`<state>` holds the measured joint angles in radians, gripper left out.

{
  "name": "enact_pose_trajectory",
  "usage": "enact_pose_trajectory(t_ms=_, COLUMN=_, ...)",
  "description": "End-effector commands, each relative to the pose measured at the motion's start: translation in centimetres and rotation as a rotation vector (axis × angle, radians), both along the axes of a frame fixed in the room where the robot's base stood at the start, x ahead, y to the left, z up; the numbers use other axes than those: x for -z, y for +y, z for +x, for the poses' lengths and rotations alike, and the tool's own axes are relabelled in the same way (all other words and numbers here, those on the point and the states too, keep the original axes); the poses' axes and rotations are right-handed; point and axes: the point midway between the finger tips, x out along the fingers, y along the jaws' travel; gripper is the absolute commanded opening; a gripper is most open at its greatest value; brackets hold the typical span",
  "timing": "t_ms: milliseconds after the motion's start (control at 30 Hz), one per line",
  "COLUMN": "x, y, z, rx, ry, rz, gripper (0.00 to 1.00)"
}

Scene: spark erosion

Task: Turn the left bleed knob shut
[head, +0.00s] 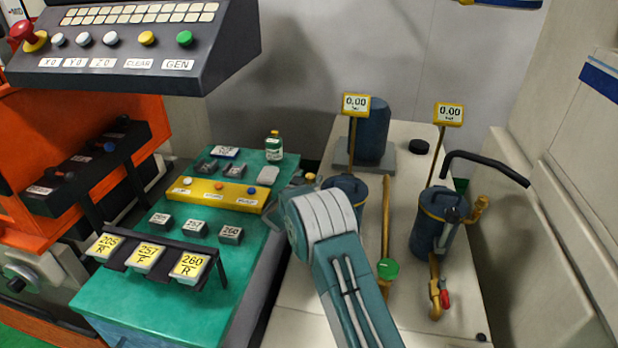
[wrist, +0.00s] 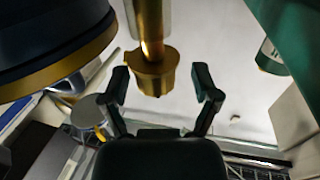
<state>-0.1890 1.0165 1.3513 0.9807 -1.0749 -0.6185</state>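In the wrist view, a brass knob (wrist: 155,78) on a brass stem sits between the two dark fingers of my gripper (wrist: 162,75). The fingers are open, with a gap visible on both sides of the knob. My gripper is hidden behind the arm there. A dark, gold-banded canister underside (wrist: 60,50) fills the upper left of the wrist view.
The right canister (head: 438,222) stands apart with a brass fitting (head: 478,207) and black hose. Gauges (head: 356,104) on thin posts, reading 0.00, rise behind. A green knob (head: 388,269) hangs on a brass pipe right of my arm. A green bench (head: 150,295) stands left.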

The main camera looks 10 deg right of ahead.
Motion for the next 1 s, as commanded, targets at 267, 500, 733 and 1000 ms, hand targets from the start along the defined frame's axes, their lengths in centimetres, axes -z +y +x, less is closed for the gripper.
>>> enact_pose_trajectory(t_ms=267, x=-1.0, y=-0.1, z=0.0, rx=0.002, ry=-0.002, rz=0.001, gripper=0.79)
enact_pose_trajectory(t_ms=500, x=-5.6, y=0.1, z=0.0, rx=0.001, ry=-0.003, rz=0.001, gripper=0.79)
enact_pose_trajectory(t_ms=733, x=-9.0, y=0.2, z=0.1, rx=0.001, ry=-0.001, rz=-0.001, gripper=0.79)
enact_pose_trajectory(t_ms=1000, x=-9.8, y=0.2, z=0.2, rx=0.000, ry=0.002, rz=-0.001, gripper=0.79)
